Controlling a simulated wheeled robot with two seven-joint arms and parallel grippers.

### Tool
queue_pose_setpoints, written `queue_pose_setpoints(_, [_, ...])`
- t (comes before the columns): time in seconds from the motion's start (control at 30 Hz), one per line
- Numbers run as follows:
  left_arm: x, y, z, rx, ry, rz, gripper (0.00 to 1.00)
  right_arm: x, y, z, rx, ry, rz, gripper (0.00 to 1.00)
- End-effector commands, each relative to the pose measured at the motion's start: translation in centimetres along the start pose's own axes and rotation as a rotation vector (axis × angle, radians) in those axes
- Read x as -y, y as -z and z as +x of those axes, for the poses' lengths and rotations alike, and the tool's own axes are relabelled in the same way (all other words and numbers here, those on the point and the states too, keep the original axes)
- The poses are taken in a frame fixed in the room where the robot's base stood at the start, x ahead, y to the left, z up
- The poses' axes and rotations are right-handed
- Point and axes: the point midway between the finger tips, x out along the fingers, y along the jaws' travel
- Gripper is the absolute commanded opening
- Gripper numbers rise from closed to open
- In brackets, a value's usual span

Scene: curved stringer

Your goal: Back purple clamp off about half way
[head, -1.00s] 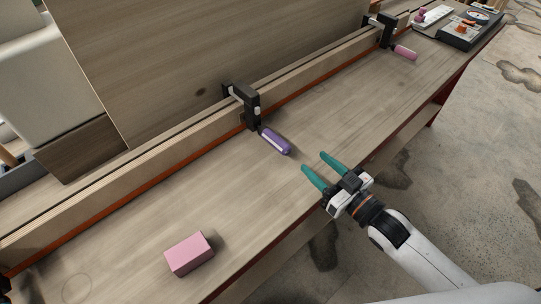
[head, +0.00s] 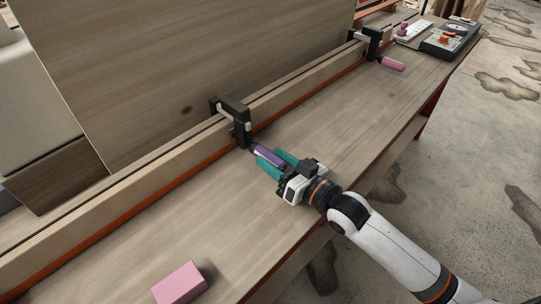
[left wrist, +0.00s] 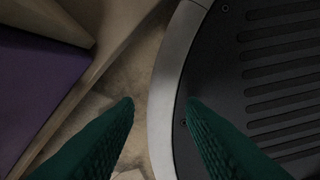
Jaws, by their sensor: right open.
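The purple clamp's handle (head: 268,156) points out from the black clamp body (head: 234,121), which grips the long wooden stringer along the bench. My right gripper (head: 272,161) is open, with its teal fingers on either side of the purple handle. I cannot tell whether they touch it. My left gripper is outside the head view. In the left wrist view, the two green fingers of my left gripper (left wrist: 160,103) are apart with nothing between them.
A second clamp with a pink handle (head: 392,64) sits farther along the stringer. A pink block (head: 179,284) lies on the bench (head: 330,106) at the front. A black tray (head: 450,40) and a white tray stand at the far end. The bench between the clamps is clear.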

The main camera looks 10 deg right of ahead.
Motion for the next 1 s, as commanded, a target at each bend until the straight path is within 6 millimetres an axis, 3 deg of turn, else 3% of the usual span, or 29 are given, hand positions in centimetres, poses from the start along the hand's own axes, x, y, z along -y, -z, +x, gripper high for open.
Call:
queue_pose_setpoints(0.2, [-0.02,-0.02,-0.05,0.000,0.000,0.000,0.36,-0.05,0.00,1.50,-0.001,-0.001,-0.001,0.48])
queue_pose_setpoints(0.47, [-0.05,-0.03,-0.04,0.000,-0.001,0.000,0.36,-0.06,0.03,1.57,-0.001,-0.001,-0.001,0.48])
queue_pose_setpoints(0.73, [-0.15,-0.08,-0.04,0.001,-0.002,0.000,0.36,-0.06,0.03,1.55,-0.001,-0.001,-0.001,0.04])
queue_pose_setpoints(1.0, [-0.24,-0.15,-0.47,0.001,-0.003,0.001,0.36,-0.10,-0.08,1.55,-0.001,-0.001,-0.035,0.03])
